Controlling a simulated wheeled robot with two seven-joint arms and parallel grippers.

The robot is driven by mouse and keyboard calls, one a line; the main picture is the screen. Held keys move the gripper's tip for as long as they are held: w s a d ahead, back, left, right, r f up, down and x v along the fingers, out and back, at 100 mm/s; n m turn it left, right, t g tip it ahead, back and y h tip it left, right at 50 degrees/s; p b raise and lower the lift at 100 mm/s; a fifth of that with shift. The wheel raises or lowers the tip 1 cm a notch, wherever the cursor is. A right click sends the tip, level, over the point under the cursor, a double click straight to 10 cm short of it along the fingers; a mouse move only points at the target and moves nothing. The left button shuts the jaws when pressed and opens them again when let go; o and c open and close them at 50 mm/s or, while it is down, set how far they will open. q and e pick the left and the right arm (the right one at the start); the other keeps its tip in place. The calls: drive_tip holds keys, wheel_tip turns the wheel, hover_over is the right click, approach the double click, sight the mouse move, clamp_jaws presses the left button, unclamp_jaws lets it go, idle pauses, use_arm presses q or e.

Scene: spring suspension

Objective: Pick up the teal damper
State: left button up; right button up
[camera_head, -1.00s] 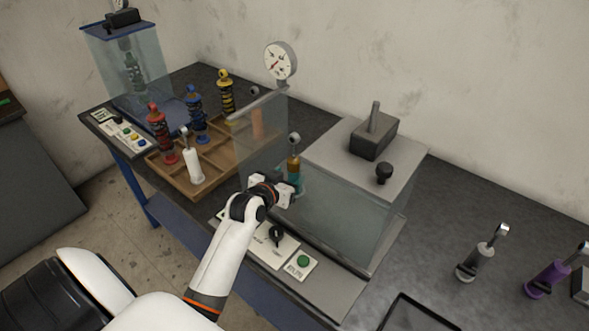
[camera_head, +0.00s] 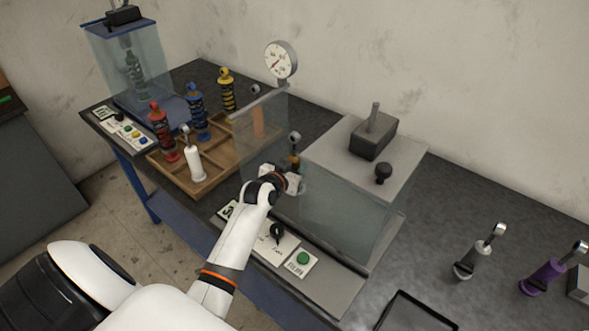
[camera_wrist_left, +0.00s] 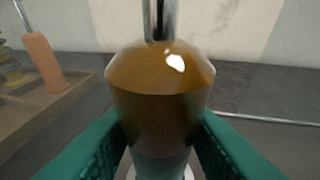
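The teal damper (camera_head: 294,166) stands upright in the glass-sided test station, with an orange-brown collar and a metal rod and eye on top. In the left wrist view its brown collar (camera_wrist_left: 160,85) fills the middle, with the teal body just below. My left gripper (camera_head: 283,178) is at the damper's body. My right gripper is not in view.
A glass panel (camera_head: 262,135) stands left of the damper, and a grey block (camera_head: 385,155) stands to the right. A wooden tray (camera_head: 212,177) holds several dampers. A control panel with a green button (camera_head: 303,258) is in front. Grey (camera_head: 480,252) and purple (camera_head: 552,270) dampers stand far right.

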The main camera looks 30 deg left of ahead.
use_arm(q)
clamp_jaws()
drive_tip(key=shift+r, duration=0.1)
wheel_tip(320, 180, up, 18)
drive_tip(key=b, duration=0.2)
hover_over(294, 133)
